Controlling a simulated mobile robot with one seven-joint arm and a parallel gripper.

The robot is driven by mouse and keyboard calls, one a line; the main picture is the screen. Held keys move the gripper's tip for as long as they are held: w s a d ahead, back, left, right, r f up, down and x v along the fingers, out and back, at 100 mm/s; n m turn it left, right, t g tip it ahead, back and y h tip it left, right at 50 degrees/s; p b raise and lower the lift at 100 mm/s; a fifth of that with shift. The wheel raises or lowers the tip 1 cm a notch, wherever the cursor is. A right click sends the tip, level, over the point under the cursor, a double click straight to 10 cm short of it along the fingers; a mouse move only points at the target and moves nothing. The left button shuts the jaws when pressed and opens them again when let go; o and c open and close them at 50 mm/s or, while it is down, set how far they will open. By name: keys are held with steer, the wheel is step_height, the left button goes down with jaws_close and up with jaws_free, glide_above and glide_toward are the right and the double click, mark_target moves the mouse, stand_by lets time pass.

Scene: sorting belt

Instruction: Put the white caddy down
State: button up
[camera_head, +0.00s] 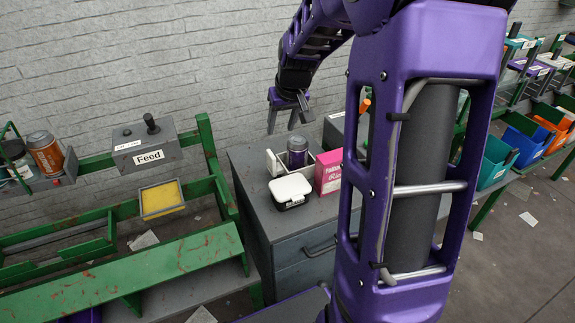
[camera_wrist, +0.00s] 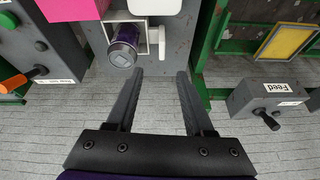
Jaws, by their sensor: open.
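The white caddy (camera_head: 272,163) stands on the grey cabinet top, and a dark purple can (camera_head: 297,151) stands in it. In the wrist view the caddy (camera_wrist: 182,42) shows near the top, with the can (camera_wrist: 123,52) in a white-walled compartment. My gripper (camera_head: 289,128) is open and empty, above and behind the caddy and apart from it. Its two fingers (camera_wrist: 160,74) are spread with only floor or wall surface between them. Part of the caddy is hidden behind the can and the white-lidded box.
A white-lidded box (camera_head: 290,189) and a pink box (camera_head: 328,172) crowd the caddy on the cabinet (camera_head: 262,212). A grey Feed control box (camera_head: 147,146) and a yellow tray (camera_head: 162,199) sit left on green framing. Coloured bins (camera_head: 495,160) stand right.

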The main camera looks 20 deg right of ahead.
steer(key=n, duration=0.1)
glide_toward(271, 155)
steer(key=x, duration=0.5)
steer(key=shift+s+d+f+b, duration=0.15)
steer(key=shift+d+f+b, duration=0.1)
steer(key=shift+f+b, duration=0.15)
steer(key=shift+w+a+x, duration=0.1)
steer(key=shift+w+x, duration=0.05)
steer(key=shift+x, duration=1.3)
steer(key=shift+w+a+x, duration=0.1)
steer(key=shift+x, duration=1.35)
steer(key=shift+r, duration=0.1)
jaws_close()
